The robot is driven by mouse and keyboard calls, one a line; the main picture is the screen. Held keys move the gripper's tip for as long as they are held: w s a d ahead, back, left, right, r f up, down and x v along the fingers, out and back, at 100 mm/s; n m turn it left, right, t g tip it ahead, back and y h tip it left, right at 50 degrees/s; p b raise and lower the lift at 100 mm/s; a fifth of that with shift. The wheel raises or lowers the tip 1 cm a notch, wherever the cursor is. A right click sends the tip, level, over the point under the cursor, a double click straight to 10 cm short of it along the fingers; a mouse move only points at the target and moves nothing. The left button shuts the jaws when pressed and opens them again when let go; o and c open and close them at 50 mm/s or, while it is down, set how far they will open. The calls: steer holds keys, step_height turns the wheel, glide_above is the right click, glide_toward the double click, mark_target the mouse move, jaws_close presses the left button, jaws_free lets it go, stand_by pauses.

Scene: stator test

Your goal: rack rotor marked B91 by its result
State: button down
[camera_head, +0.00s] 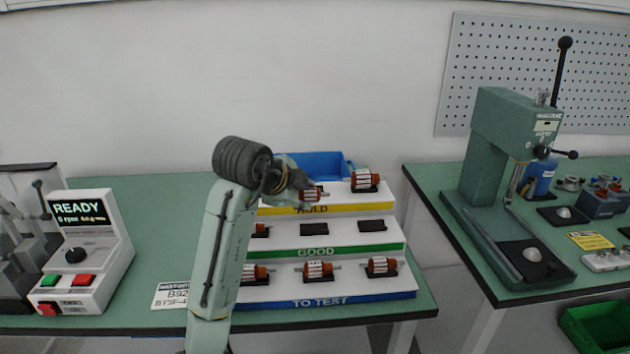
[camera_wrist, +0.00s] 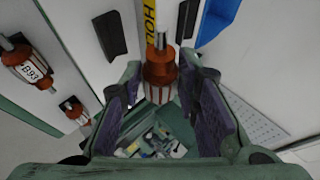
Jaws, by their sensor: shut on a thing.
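My gripper (camera_head: 300,188) is shut on a rotor with copper-red windings and a steel shaft. The held rotor (camera_head: 314,194) is at the left part of the HOLD tier (camera_head: 344,208) of the stepped rack. In the wrist view the held rotor (camera_wrist: 160,72) sits between the purple finger pads; no marking on it is readable. I cannot tell whether it rests in a cradle. Another rotor (camera_head: 365,180) sits at the right of HOLD. The GOOD tier (camera_head: 375,250) has one rotor (camera_head: 260,231) at left, partly hidden by my arm. A rotor marked B93 (camera_wrist: 32,72) shows in the wrist view.
The TO TEST tier (camera_head: 390,295) holds rotors at left (camera_head: 257,273), middle (camera_head: 318,270) and right (camera_head: 381,265). Two GOOD cradles (camera_head: 371,225) are empty. A blue bin (camera_head: 318,163) stands behind the rack. The tester (camera_head: 90,245) reads READY, 0 rpm. A press (camera_head: 500,150) stands right.

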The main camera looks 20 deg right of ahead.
mark_target(304, 231)
steer(key=shift+w+d, duration=0.35)
steer(key=shift+w, duration=0.05)
steer(key=shift+s+a+f+b, duration=0.1)
steer(key=shift+f+b, duration=0.4)
steer(key=shift+f, duration=0.85)
steer(key=shift+f+b, duration=1.15)
steer(key=shift+f, duration=0.35)
steer(key=shift+f, duration=0.2)
steer(key=shift+f+b, duration=0.4)
steer(key=shift+f, duration=0.25)
